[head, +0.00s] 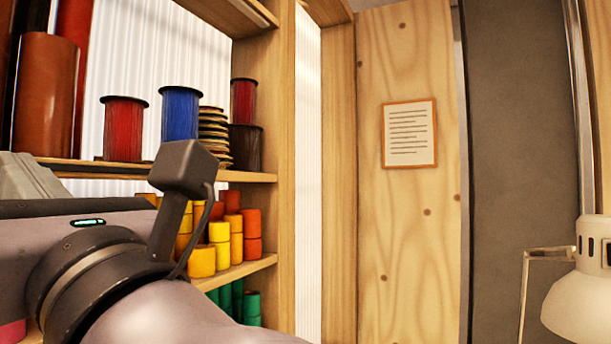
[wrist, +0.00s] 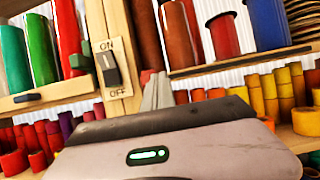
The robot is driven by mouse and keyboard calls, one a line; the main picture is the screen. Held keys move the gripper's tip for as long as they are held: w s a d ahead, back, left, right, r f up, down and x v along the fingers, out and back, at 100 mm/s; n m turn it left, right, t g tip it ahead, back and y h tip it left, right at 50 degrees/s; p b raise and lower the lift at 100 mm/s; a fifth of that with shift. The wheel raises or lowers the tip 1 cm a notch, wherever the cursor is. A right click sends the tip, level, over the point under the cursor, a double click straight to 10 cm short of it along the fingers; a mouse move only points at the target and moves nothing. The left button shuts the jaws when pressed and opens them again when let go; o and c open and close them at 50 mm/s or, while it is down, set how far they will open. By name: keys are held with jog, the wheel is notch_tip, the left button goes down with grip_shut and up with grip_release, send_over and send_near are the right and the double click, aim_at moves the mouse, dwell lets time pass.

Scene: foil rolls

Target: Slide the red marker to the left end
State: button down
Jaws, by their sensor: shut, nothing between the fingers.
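My gripper (wrist: 157,88) is shut and empty, its grey fingers pointing at the shelf unit beside a wooden post. A small red patch (wrist: 147,76) shows right at the fingertips in the wrist view. It may be the red marker, but the fingers cover part of it, and I cannot tell whether they touch it. In the head view my gripper (head: 28,178) is at the left edge, in front of the shelf, and no red marker can be made out there. A dark strip (wrist: 285,53) runs along the right shelf.
An ON/OFF switch (wrist: 110,70) sits on the wooden post (wrist: 108,20). Foil rolls stand on the shelves, including a blue spool (head: 180,114) and a red spool (head: 124,130). Smaller yellow rolls (head: 202,262) are below. A white lamp (head: 585,285) is at right.

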jog(key=shift+w+d, duration=0.1)
jog(key=shift+w, duration=0.05)
jog(key=d, duration=0.1)
jog(key=s+d, duration=0.1)
jog(key=d, duration=0.2)
jog(key=shift+s+d+p, duration=0.1)
jog(key=shift+s+p, duration=0.2)
jog(key=shift+s, duration=0.05)
dwell(0.3)
jog(key=shift+b+v, duration=0.3)
jog(key=shift+v, duration=2.2)
